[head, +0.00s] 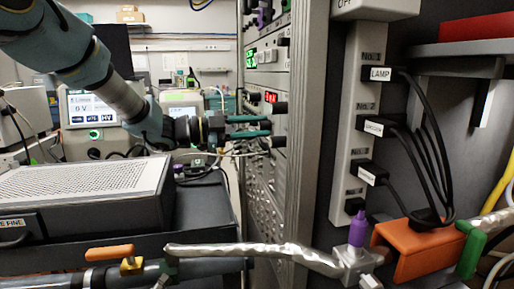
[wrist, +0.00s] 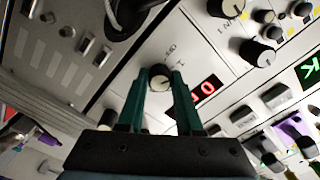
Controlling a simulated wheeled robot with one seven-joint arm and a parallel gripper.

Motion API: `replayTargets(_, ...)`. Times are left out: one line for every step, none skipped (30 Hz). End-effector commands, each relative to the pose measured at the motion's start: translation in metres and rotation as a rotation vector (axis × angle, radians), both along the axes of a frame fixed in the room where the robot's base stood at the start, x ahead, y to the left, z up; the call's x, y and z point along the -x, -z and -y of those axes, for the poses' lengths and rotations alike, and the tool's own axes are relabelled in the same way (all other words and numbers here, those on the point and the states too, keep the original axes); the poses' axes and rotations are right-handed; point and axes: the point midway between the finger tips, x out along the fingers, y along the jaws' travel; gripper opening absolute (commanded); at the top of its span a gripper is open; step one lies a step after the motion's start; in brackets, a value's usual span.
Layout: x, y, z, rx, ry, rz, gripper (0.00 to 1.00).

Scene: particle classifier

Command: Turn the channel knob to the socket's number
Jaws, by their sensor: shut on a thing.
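In the wrist view, the dark channel knob (wrist: 160,77) with a light face sits on a pale panel between the teal fingertips of my gripper (wrist: 160,74). The fingers are shut on its sides. A red digit display (wrist: 196,96) is beside it, tilted and partly hidden by the right finger. In the head view, my gripper (head: 268,127) reaches the rack front, and the knob is hidden there. The socket strip (head: 341,165) has small number labels, No. 1 at the top and No. 2 below. A plug labelled LAMP (head: 381,74) is in the top socket.
More plugs (head: 374,125) with black cables fill the lower sockets. The rack's metal edge (head: 307,110) stands between my gripper and the strip. Other knobs (wrist: 257,52) and switches (wrist: 275,97) crowd the panel. A grey instrument box (head: 85,190) lies below my arm.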

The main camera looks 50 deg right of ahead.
Motion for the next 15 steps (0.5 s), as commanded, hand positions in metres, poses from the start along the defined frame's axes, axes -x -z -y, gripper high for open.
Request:
replayTargets(0.0003, 0.0094, -0.0003, 0.029, 0.001, 0.036, 0.0)
replayTargets(0.0003, 0.0092, -0.0004, 0.048, 0.001, 0.059, 0.0)
replayTargets(0.0004, 0.0093, -0.0003, 0.071, 0.001, 0.088, 0.0)
replayTargets(0.0004, 0.0093, -0.0003, 0.09, 0.001, 0.11, 0.0)
replayTargets(0.0003, 0.0091, -0.0003, 0.108, 0.001, 0.133, 0.0)
replayTargets(0.0004, 0.009, -0.0004, 0.132, 0.002, 0.162, 0.0)
replayTargets(0.0005, 0.0094, -0.0004, 0.15, 0.001, 0.184, 0.0)
replayTargets(0.0005, 0.0096, -0.0005, 0.167, 0.001, 0.205, 0.0)
replayTargets(0.0004, 0.0091, -0.0004, 0.192, 0.002, 0.235, 0.0)
replayTargets(0.0004, 0.0089, -0.0004, 0.21, 0.002, 0.257, 0.0)
replayTargets(0.0004, 0.0092, -0.0003, 0.228, 0.001, 0.28, 0.0)
replayTargets(0.0002, 0.0094, -0.0004, 0.251, 0.001, 0.308, 0.0)
replayTargets(0.0003, 0.0092, -0.0004, 0.271, 0.001, 0.33, 0.0)
replayTargets(0.0001, 0.009, -0.0004, 0.288, 0.001, 0.352, 0.0)
replayTargets(0.0, 0.009, -0.0003, 0.313, 0.001, 0.382, 0.0)
